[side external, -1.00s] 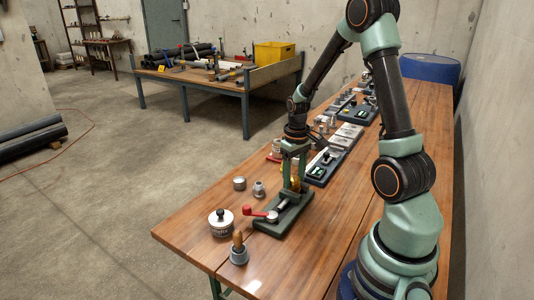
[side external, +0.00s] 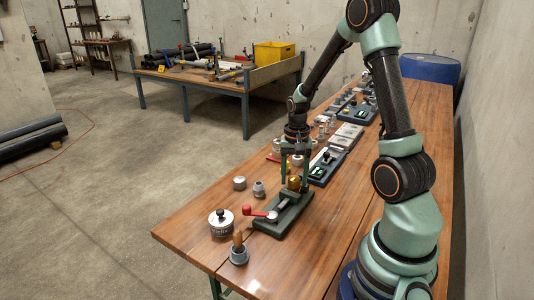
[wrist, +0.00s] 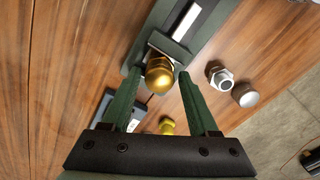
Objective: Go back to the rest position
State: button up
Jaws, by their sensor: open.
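My gripper (side external: 295,160) is above the green clamp fixture (side external: 284,218) on the wooden bench. A brass rounded fitting (side external: 293,183) sits at the far end of the fixture, below my fingers. In the wrist view the brass fitting (wrist: 159,78) appears between the fingertips, with no finger seen pressing on it. The fixture has a lever with a red knob (side external: 247,210).
A lidded grey tin (side external: 221,223), a cup with a wooden handle (side external: 239,250) and two small metal fittings (side external: 239,183) (side external: 259,189) stand left of the fixture. Dark trays (side external: 328,165) line the bench beyond. The bench's right front is clear.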

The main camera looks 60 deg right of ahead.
dwell(0.3)
grip_shut()
jog(key=m, duration=0.6)
dwell(0.4)
jog(key=m, duration=0.6)
